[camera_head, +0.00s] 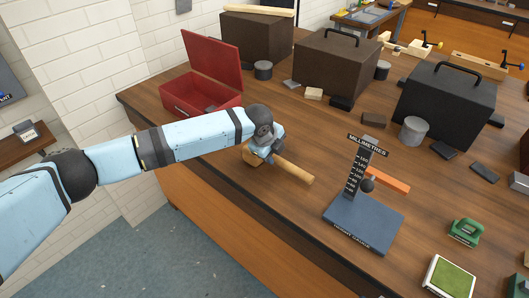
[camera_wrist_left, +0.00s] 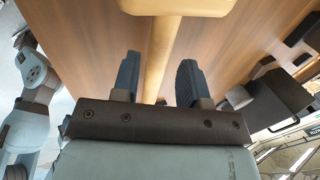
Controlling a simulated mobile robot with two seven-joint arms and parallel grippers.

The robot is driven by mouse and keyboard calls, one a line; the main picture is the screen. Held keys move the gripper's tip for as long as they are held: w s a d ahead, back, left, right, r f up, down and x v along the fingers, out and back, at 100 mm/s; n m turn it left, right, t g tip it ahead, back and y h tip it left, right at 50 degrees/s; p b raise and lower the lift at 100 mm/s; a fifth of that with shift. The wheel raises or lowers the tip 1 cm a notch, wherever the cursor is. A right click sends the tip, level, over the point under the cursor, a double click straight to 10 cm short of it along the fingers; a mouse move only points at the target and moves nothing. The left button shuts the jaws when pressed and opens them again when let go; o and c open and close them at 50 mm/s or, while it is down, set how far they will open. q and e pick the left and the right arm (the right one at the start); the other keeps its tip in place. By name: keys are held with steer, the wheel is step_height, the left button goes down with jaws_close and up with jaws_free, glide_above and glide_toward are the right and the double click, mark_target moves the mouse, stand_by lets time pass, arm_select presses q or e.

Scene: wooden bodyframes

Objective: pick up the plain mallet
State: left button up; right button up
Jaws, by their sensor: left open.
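The plain wooden mallet lies on the bench near its front edge. In the head view its light handle (camera_head: 294,171) points right and toward the front, and its head (camera_head: 250,156) is partly hidden by my left gripper (camera_head: 268,154). In the left wrist view the mallet's head (camera_wrist_left: 178,6) is at the top edge, cut off by the frame. There the handle (camera_wrist_left: 160,50) runs down between the two dark fingers of my left gripper (camera_wrist_left: 158,75). The fingers are apart, one on each side of the handle, with visible room beside it. My right gripper is not in view.
A blue height gauge (camera_head: 362,222) stands right of the mallet. An open red box (camera_head: 202,95) is behind my left arm. Dark cases (camera_head: 340,66) and a grey cylinder (camera_head: 413,131) stand farther back. The bench around the handle is clear.

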arm_select(q)
steer(key=shift+p+x, duration=0.3)
steer(key=shift+x, duration=2.4)
steer(key=shift+w+r, duration=0.1)
jaws_close()
step_height(320, 180, up, 20)
step_height(320, 180, up, 6)
steer(key=p, duration=0.6)
glide_above(276, 157)
steer(key=shift+d, duration=0.1)
